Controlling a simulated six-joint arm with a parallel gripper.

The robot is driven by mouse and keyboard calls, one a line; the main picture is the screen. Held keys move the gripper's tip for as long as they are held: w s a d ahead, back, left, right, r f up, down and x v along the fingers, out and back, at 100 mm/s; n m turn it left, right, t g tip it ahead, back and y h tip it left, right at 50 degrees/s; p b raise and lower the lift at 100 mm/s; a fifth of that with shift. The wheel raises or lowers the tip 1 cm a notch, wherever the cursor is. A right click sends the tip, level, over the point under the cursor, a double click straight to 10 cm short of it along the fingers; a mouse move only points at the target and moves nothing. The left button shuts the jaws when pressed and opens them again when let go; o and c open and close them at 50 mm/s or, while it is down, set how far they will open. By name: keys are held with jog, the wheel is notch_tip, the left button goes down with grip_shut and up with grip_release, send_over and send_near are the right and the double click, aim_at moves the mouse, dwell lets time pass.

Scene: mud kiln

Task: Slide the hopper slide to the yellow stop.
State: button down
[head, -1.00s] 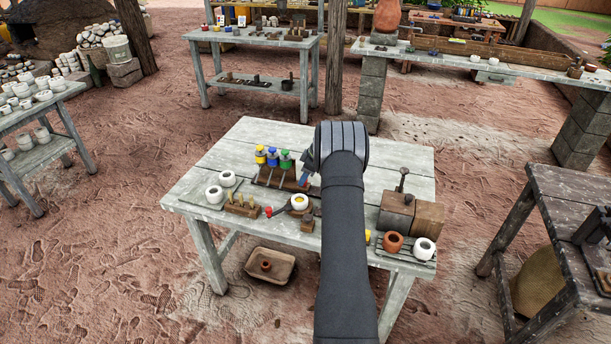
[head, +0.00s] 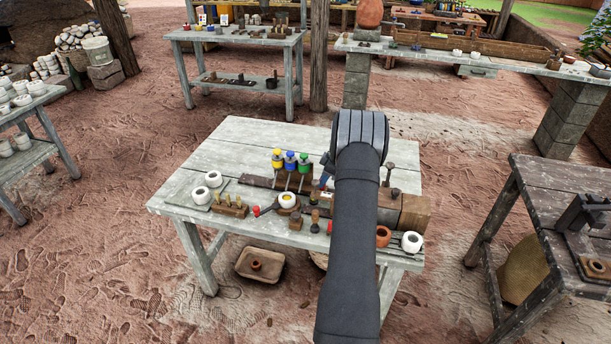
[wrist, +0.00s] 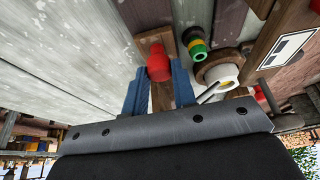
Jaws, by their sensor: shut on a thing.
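The hopper slide (head: 291,181) carries yellow, blue and green hoppers and stands on a long dark wooden rail (head: 256,181) on the grey table. My gripper (head: 321,186) is at its right end, partly hidden by my arm. In the wrist view my gripper (wrist: 160,88) has its blue fingers on both sides of a red knob (wrist: 158,66) and is shut on it. The knob appears to be the slide's handle. I cannot make out the yellow stop; my arm covers part of the table to the right of the slide.
A wooden box (head: 413,213), a terracotta pot (head: 383,236) and a white pot (head: 412,242) are right of my arm. The table's back left (head: 235,145) is clear.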

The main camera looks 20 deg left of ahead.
jog(key=d, duration=0.6)
jog(key=shift+d, duration=0.2)
jog(key=c, duration=1.2)
grip_release()
jog(key=shift+o, duration=0.2)
jog(key=shift+r, duration=0.15)
jog(key=v, duration=1.7)
